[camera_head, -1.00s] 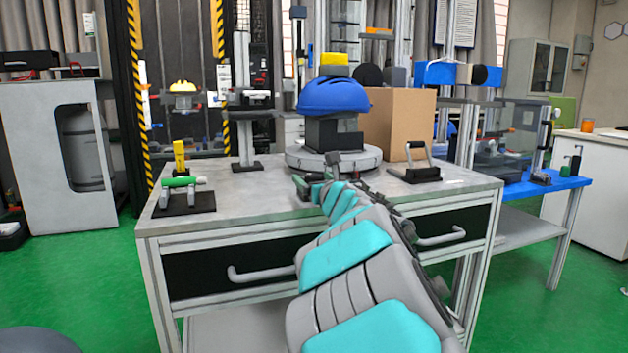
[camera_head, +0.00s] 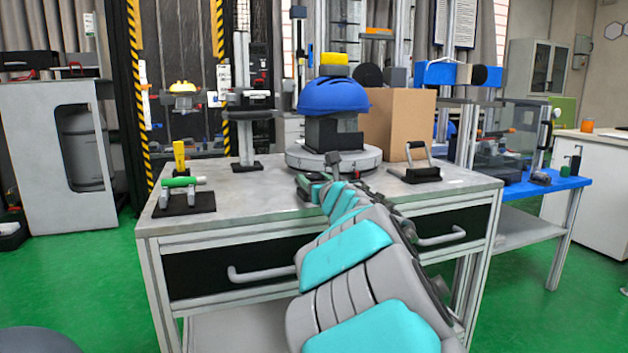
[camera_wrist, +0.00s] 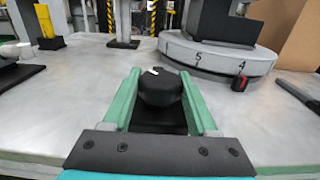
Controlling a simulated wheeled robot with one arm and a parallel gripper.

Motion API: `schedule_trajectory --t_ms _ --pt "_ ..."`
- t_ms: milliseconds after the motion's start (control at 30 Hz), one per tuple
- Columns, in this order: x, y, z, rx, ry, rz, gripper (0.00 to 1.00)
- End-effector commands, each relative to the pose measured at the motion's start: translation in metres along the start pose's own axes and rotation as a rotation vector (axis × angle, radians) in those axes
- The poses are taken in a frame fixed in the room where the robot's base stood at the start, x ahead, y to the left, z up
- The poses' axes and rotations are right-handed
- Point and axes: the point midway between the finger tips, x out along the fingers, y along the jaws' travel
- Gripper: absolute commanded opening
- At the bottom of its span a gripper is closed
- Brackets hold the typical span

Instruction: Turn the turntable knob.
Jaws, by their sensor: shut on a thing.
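The turntable knob (camera_wrist: 160,92) is black and rounded, with a small white mark on top, on a dark base. It sits between the two green fingers of my gripper (camera_wrist: 159,80), which is shut on it. The grey turntable (camera_wrist: 215,58) stands just beyond to the right in the wrist view, with the numbers 5 and 4 on its rim and a small red-and-black piece beside the 4. In the head view the turntable (camera_head: 300,160) carries a dark block and a blue helmet (camera_head: 333,95) with a yellow block on top. There, my arm hides most of the knob.
The grey workbench (camera_head: 245,195) holds a green-handled tool on a black plate (camera_head: 185,203) at left, a dark stand (camera_head: 246,140) behind, and a black base with a handle (camera_head: 421,176) at right. A cardboard box (camera_head: 400,120) stands behind the turntable.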

Motion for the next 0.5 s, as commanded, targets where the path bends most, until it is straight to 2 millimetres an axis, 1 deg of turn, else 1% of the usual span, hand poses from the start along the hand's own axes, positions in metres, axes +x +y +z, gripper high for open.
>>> schedule_trajectory --t_ms 500 --pt "-0.0003 -0.0024 -0.0008 -0.004 0.001 0.043 0.03"
